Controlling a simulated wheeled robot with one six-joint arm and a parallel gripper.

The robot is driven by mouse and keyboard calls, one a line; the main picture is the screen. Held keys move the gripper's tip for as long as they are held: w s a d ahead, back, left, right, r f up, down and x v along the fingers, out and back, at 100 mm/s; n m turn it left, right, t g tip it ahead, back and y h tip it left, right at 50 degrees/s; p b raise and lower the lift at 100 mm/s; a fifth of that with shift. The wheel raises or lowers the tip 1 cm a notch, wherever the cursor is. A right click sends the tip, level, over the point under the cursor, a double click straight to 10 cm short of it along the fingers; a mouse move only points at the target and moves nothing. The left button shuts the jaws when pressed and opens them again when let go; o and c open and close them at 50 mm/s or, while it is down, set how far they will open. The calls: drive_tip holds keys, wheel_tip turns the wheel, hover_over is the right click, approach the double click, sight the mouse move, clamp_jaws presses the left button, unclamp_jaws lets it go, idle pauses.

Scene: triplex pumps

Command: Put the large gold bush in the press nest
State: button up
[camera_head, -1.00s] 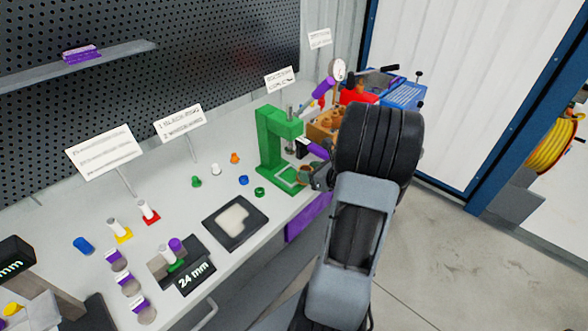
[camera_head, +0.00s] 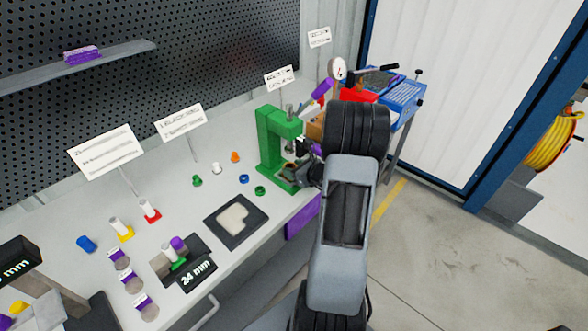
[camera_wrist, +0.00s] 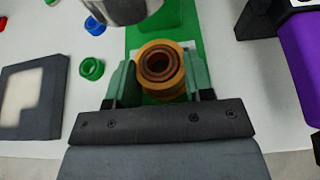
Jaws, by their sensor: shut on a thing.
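The large gold bush (camera_wrist: 163,68) is upright between the fingers of my gripper (camera_wrist: 162,84) in the wrist view, its dark bore facing up. My gripper is shut on it. The green press (camera_head: 272,140) stands on the bench in the head view, and its green base (camera_wrist: 183,22) runs behind the bush in the wrist view. A pale square patch on the base shows around the bush; the nest itself is mostly hidden under it. I cannot tell whether the bush touches the nest. The grey ram (camera_wrist: 117,8) is beyond the bush, up and to the left.
A small green ring (camera_wrist: 91,68) and a blue one (camera_wrist: 95,26) lie left of the press. A dark tray with a pale pad (camera_wrist: 22,100) is farther left. A purple block (camera_wrist: 302,62) is close on the right.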

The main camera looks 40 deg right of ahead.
drive_tip(key=shift+f, duration=0.15)
drive_tip(key=o, duration=1.1)
